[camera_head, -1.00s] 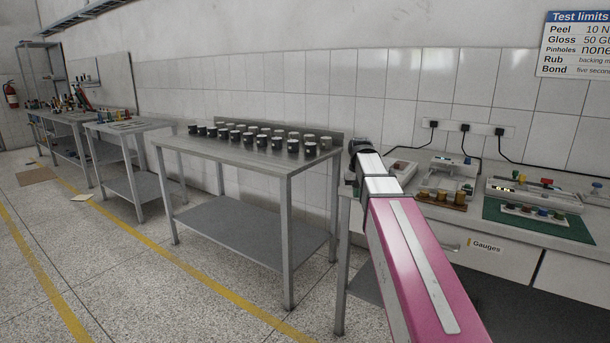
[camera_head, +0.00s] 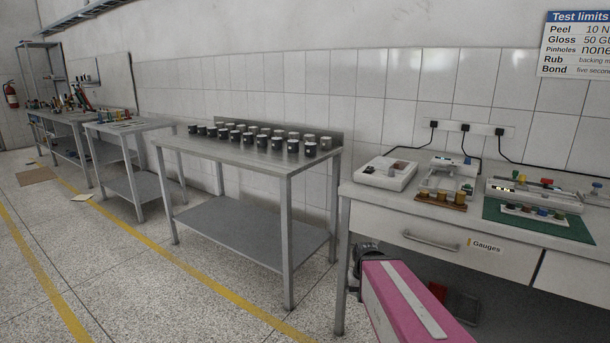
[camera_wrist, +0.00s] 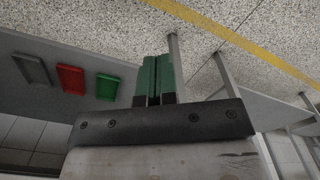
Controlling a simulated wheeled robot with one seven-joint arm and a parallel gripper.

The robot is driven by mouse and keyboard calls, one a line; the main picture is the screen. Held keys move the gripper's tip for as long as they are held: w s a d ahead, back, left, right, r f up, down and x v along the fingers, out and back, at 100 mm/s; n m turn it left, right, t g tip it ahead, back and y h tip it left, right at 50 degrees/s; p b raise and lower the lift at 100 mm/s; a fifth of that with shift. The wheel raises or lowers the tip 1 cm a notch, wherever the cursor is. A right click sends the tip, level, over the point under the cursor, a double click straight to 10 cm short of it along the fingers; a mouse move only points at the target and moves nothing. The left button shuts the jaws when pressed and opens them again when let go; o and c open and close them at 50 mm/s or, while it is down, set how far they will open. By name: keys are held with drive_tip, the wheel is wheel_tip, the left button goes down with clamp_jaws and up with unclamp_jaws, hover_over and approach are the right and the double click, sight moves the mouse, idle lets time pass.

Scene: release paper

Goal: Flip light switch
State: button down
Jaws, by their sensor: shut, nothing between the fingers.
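I cannot make out a light switch in either view. My gripper shows in the wrist view with its two green fingers (camera_wrist: 154,80) side by side and shut, with nothing between them. In the head view my pink arm reaches in low at the lower right; its fingers are hidden. The arm end is below the gauge bench top, near the bench's left front leg.
The gauge bench (camera_head: 375,220) has a drawer and holds several test devices. A socket strip (camera_head: 485,129) with black plugs is on the tiled wall above. Grey, red (camera_wrist: 71,79) and green trays lie on the lower shelf. A steel table (camera_head: 215,148) with dark cups stands left.

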drive_tip(key=shift+s+f, duration=0.4)
drive_tip(key=shift+s, duration=0.15)
